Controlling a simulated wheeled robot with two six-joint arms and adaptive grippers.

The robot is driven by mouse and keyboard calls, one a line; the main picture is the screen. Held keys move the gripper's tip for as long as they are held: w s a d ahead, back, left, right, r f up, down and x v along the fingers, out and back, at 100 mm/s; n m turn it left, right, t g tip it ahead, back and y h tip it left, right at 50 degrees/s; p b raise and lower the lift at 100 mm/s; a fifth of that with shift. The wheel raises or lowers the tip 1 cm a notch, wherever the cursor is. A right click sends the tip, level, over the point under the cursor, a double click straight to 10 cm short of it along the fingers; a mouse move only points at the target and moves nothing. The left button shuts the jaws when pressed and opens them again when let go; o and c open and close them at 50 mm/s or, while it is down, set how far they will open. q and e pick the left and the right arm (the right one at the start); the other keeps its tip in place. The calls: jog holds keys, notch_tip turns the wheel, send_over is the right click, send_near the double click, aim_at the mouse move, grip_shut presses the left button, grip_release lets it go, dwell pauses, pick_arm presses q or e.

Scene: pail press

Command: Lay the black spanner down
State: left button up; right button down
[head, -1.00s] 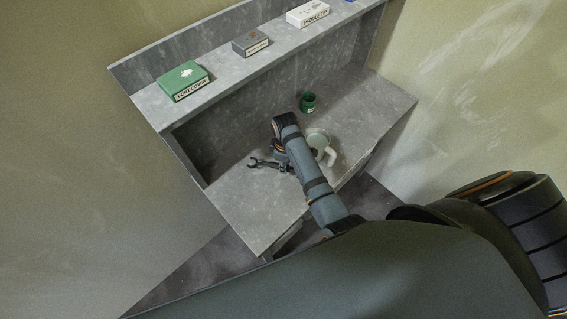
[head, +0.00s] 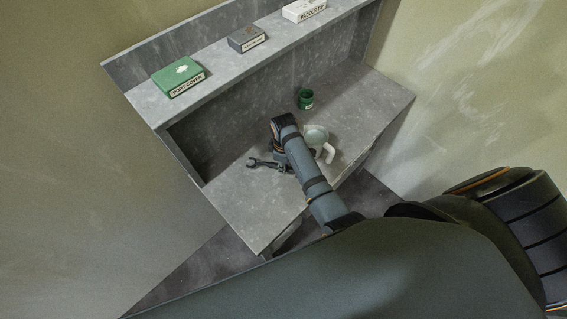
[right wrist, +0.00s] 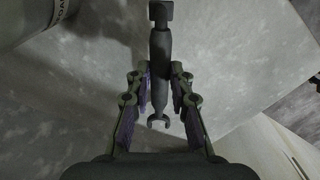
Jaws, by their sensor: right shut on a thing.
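The black spanner (head: 262,163) shows in the head view at the left of my right gripper (head: 282,166), over the grey bench top. In the right wrist view the spanner (right wrist: 160,62) runs lengthwise between the fingers of my right gripper (right wrist: 160,80), which is shut on its shaft. Its open jaw end points toward the wrist. I cannot tell whether the spanner touches the bench or is held just above it. My forearm hides part of it in the head view. My left gripper is in neither view.
A pale jug-like vessel with a handle (head: 327,153) stands right beside my right arm. A green jar (head: 305,99) is farther back. The shelf holds a green box (head: 178,77), a grey box (head: 247,39) and a white box (head: 303,10). The bench's left front (head: 250,212) is clear.

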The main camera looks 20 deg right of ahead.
jog(key=shift+f+b, duration=0.6)
jog(key=shift+f, duration=0.65)
jog(key=c, duration=1.1)
grip_release()
notch_tip(320, 180, up, 12)
jog(key=shift+f, duration=0.1)
jog(key=shift+s, duration=0.1)
